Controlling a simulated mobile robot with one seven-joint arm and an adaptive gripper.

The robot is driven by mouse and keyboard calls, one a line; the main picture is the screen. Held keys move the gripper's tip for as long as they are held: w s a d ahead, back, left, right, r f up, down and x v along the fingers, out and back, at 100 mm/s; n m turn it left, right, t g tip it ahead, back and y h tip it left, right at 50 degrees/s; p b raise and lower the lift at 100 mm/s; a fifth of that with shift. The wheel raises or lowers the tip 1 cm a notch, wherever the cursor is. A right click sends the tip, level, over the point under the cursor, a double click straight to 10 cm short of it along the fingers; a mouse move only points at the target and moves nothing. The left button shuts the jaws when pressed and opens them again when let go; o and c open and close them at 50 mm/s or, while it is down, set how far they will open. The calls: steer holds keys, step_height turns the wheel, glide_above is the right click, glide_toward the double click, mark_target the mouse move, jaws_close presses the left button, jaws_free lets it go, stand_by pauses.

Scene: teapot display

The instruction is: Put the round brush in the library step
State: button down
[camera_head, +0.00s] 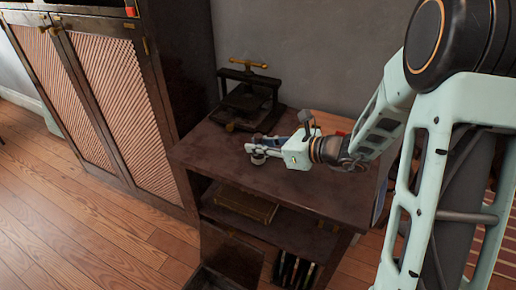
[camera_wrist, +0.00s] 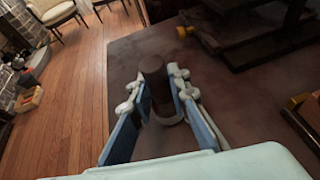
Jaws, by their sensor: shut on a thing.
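A dark brown cylindrical piece, which looks like the round brush (camera_wrist: 153,72), stands between the two fingers of my gripper (camera_wrist: 160,92) in the wrist view. My gripper (camera_head: 258,152) is shut on it, low over the dark wooden top. The brush is too small and covered to make out clearly in the head view. I cannot tell for certain which piece is the library step. A low dark wooden piece with open compartments (camera_head: 231,256) stands on the floor below the top, at the front left, and may be it.
The dark wooden table (camera_head: 212,146) has a shelf holding a book (camera_head: 246,204). A black press with a brass handle (camera_head: 246,98) stands at the table's back. A cabinet with slatted doors (camera_head: 118,100) is at left. The wooden floor (camera_head: 95,235) is clear in front.

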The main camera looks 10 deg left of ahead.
steer(key=shift+f, duration=0.15)
steer(key=shift+f, duration=0.15)
steer(key=c, duration=1.8)
jaws_free()
